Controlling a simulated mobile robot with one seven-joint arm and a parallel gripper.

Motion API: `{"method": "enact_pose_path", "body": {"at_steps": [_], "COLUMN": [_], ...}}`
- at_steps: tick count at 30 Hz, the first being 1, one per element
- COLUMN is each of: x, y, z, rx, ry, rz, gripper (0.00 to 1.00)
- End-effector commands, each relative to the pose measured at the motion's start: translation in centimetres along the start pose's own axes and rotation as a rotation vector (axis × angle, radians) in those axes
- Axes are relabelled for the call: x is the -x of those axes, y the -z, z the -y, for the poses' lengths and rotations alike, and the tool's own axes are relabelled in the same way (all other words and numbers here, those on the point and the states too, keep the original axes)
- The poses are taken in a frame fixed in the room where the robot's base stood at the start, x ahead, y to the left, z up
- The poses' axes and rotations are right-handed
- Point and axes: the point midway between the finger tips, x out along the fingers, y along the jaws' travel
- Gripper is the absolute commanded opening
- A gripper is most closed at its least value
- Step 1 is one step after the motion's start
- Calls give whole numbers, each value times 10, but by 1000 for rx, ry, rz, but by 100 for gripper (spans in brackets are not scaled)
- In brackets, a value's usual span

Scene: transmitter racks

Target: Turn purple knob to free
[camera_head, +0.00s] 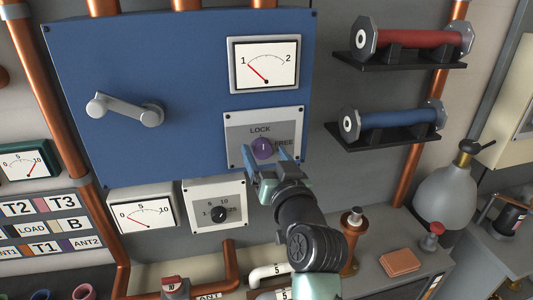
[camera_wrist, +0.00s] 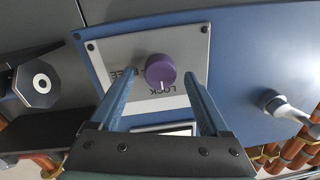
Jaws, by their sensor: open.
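The purple knob (camera_head: 262,148) sits on a pale plate (camera_head: 290,122) marked LOCK at the top and FREE at the right. The plate is on the blue panel (camera_head: 180,60). In the wrist view the knob (camera_wrist: 160,70) shows its white line toward the word LOCK, which appears upside down there. My gripper (camera_head: 265,155) is open in front of the plate. In the wrist view its two blue fingers (camera_wrist: 158,88) stand on either side of the knob, with a gap on each side. I cannot tell how far the fingertips are from the plate.
A grey lever handle (camera_head: 125,108) is on the blue panel's left. A gauge (camera_head: 264,63) is above the plate. A small black dial (camera_head: 218,213) is below. Red (camera_head: 420,40) and blue (camera_head: 400,119) cylinders sit on shelves to the right.

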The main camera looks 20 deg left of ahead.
Motion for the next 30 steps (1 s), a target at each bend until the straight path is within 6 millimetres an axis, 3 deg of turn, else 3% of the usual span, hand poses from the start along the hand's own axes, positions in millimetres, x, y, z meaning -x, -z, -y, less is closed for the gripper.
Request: {"method": "enact_pose_path", "body": {"at_steps": [2,14,23,30], "x": [0,0,0,0], "y": [0,0,0,0], "z": [0,0,0,0], "rx": [0,0,-30,-155], "ry": [0,0,1,5], "rz": [0,0,-2,-9], "gripper": [70,0,0,0]}}
